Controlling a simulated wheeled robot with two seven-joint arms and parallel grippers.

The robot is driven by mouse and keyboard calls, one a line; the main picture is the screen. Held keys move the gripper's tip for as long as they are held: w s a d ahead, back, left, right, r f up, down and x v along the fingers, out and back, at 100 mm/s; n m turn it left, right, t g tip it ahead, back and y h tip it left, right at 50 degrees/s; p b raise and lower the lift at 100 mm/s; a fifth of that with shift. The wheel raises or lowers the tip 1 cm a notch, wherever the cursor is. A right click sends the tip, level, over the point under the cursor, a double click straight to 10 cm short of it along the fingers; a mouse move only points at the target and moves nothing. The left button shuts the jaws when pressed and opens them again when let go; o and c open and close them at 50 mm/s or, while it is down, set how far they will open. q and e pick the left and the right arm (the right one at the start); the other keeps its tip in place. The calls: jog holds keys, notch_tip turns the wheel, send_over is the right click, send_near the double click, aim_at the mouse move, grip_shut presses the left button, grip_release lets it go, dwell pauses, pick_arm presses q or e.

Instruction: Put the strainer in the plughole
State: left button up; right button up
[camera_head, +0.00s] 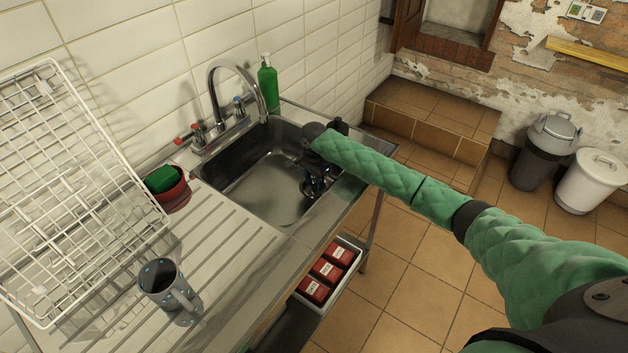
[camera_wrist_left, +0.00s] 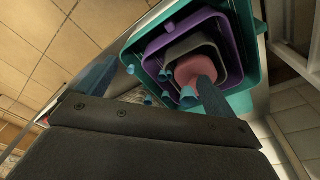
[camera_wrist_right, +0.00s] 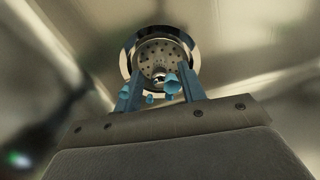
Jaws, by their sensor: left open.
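The strainer (camera_wrist_right: 161,52), a round perforated metal disc with a small centre knob, shows in the right wrist view inside a shiny chrome ring. My right gripper (camera_wrist_right: 157,72) has its blue fingers part-way apart, one on each side of the disc, with gaps beside the knob. I cannot tell whether they touch the disc's edge. In the head view my right gripper (camera_head: 313,186) is low in the sink (camera_head: 262,193), near its right end, and hides the plughole area. My left gripper (camera_wrist_left: 155,78) is open and empty, away from the sink.
The left wrist view shows nested teal (camera_wrist_left: 257,60) and purple tubs below the left fingers. A dish rack (camera_head: 70,180), red pot (camera_head: 176,195) and mug (camera_head: 160,282) stand on the drainer. The tap (camera_head: 213,95) arches over the sink.

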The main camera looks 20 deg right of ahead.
aim_at(314, 181)
jog(key=shift+r, duration=0.15)
pick_arm(q)
notch_tip(314, 181, up, 10)
jog(key=w+d+b, duration=0.1)
jog(key=w+b, duration=0.1)
jog(key=shift+b, duration=0.3)
pick_arm(e)
notch_tip(314, 181, up, 12)
pick_arm(q)
jog(key=shift+w+r, duration=0.1)
